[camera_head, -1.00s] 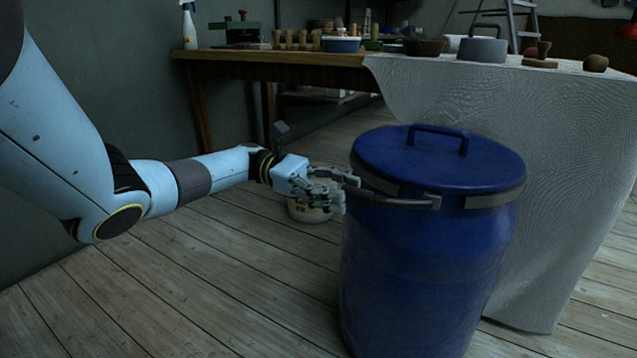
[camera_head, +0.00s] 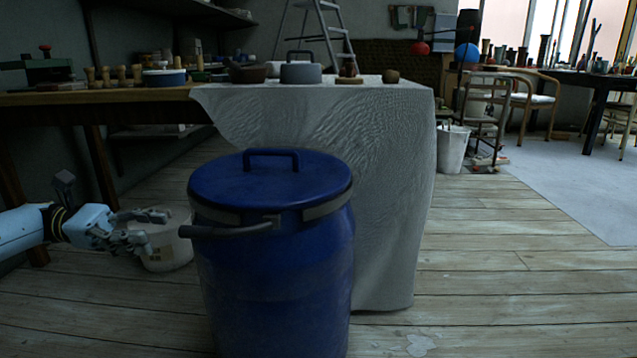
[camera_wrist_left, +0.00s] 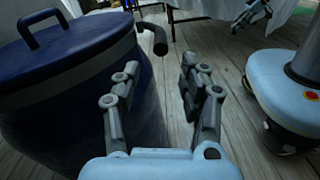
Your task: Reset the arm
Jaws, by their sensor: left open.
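My left gripper (camera_head: 157,228) is open and empty in the head view, left of the blue barrel (camera_head: 280,290). A small gap separates its fingers from the barrel's dark side handle (camera_head: 225,231). The barrel stands upright with its blue lid (camera_head: 272,182) on. In the left wrist view, the open fingers of the left gripper (camera_wrist_left: 157,80) have only floor between them. The barrel (camera_wrist_left: 80,100) is left of them, and the side handle (camera_wrist_left: 157,38) points past them above. My right gripper (camera_wrist_left: 250,14) shows small at the top of that view; its jaws are unclear.
A white bucket (camera_head: 168,250) stands behind my left gripper. A cloth-draped table (camera_head: 385,200) with pots is behind the barrel, joining a wooden bench (camera_head: 120,95) at left. My base (camera_wrist_left: 285,80) is right in the wrist view. The floor (camera_head: 500,290) to the right is clear.

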